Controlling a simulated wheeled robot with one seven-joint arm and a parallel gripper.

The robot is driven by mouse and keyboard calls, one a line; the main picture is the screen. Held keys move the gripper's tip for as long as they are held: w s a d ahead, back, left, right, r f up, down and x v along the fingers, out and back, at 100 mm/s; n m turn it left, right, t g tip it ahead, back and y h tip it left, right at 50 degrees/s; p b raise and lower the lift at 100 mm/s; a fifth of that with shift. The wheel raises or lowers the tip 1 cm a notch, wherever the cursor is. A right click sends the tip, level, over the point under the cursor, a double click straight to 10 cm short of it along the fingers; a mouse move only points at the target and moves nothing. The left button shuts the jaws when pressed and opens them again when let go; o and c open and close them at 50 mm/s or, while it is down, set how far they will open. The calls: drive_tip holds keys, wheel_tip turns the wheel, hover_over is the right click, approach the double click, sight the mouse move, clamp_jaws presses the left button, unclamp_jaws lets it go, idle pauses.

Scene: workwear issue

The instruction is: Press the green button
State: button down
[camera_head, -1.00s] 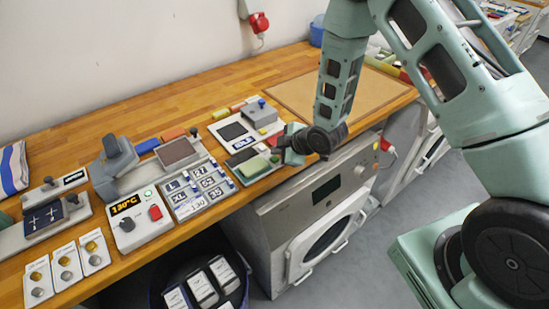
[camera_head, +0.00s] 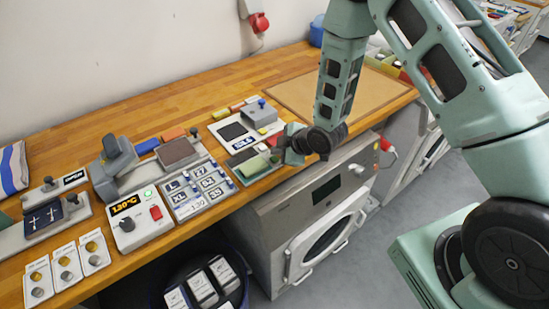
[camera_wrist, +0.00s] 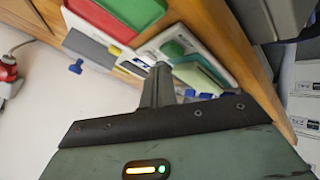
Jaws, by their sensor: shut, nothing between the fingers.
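My gripper (camera_head: 284,146) is shut and empty, at the right end of the row of devices near the bench's front edge. In the wrist view its closed fingers (camera_wrist: 159,74) point at a white panel (camera_wrist: 149,49). A dark green patch on that panel, which looks like the green button (camera_wrist: 172,48), lies just beyond the fingertips. I cannot tell whether they touch it. A small green round spot (camera_head: 148,193) also shows on the temperature box.
A green pad (camera_head: 250,166) lies in front of the panel, close to my gripper. A grey box with a blue knob (camera_head: 261,104) stands on the panel's back. The temperature box (camera_head: 134,229) and size-label panel are left. A brown mat (camera_head: 335,92) lies clear at right.

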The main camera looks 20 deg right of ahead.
sight(277, 160)
drive_tip(key=shift+f, duration=0.1)
drive_tip(key=shift+f+b, duration=0.35)
drive_tip(key=shift+b, duration=0.2)
drive_tip(key=shift+f+b, duration=0.45)
idle(0.6)
drive_tip(key=shift+r, duration=0.1)
drive_tip(key=shift+r+p, duration=0.45)
drive_tip(key=shift+r, duration=0.35)
drive_tip(key=shift+r+p, duration=1.55)
drive_tip(key=shift+r, duration=1)
